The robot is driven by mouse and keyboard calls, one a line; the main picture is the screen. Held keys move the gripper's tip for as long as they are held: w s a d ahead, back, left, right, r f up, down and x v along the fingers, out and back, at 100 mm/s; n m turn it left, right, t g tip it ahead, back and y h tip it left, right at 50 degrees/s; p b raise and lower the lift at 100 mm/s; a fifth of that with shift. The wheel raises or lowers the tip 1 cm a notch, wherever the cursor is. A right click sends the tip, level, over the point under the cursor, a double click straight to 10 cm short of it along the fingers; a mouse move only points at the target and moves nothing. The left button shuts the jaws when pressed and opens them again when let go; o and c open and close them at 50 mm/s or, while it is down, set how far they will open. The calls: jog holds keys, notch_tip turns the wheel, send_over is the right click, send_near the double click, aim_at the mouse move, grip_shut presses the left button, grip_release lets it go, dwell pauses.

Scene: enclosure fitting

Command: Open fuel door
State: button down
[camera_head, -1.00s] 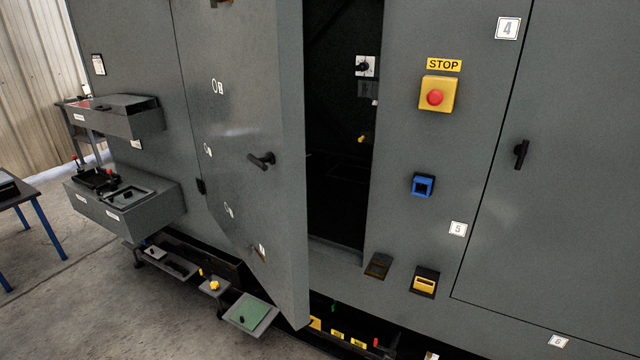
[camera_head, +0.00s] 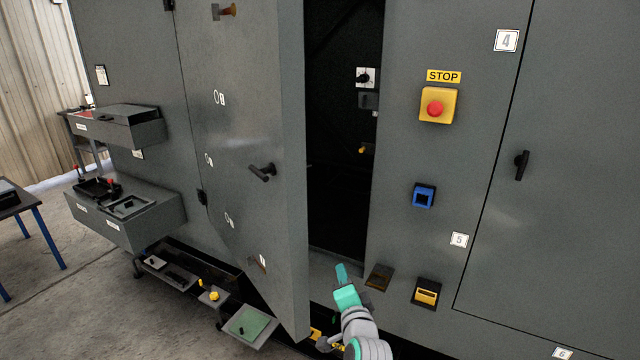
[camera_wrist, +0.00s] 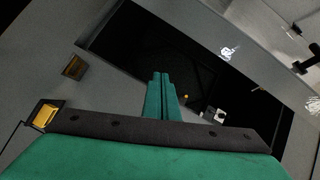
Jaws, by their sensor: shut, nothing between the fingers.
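A large grey door (camera_head: 240,140) with a black handle (camera_head: 262,172) stands partly open on the enclosure, leaving a dark gap (camera_head: 340,170) at its right side. No label reading "fuel" is legible, so I cannot tell whether this is the fuel door. My gripper (camera_head: 341,274) is shut and empty, in front of the bottom of the gap, to the right of the door's edge. In the wrist view its green fingers (camera_wrist: 159,80) are together and point toward the dark opening (camera_wrist: 150,45). I cannot tell whether they touch anything.
Right of the gap are a red stop button (camera_head: 436,108), a blue socket (camera_head: 423,196) and a yellow-fronted recess (camera_head: 426,293). Another closed door (camera_head: 570,180) with a black handle is further right. Grey boxes (camera_head: 125,215) and low trays (camera_head: 250,325) jut out at left.

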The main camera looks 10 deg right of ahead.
jog(key=w+d+r+m+t+y, duration=0.1)
jog(key=w+r+y, duration=0.15)
jog(key=r, duration=0.95)
jog(key=w+r+m+y, duration=0.1)
jog(key=w+r, duration=0.3)
jog(key=r, duration=0.8)
jog(key=w+a, duration=0.5)
jog(key=w, duration=0.2)
jog(key=shift+w, duration=0.3)
jog(key=shift+f+h, duration=0.1)
jog(key=shift+h, duration=0.15)
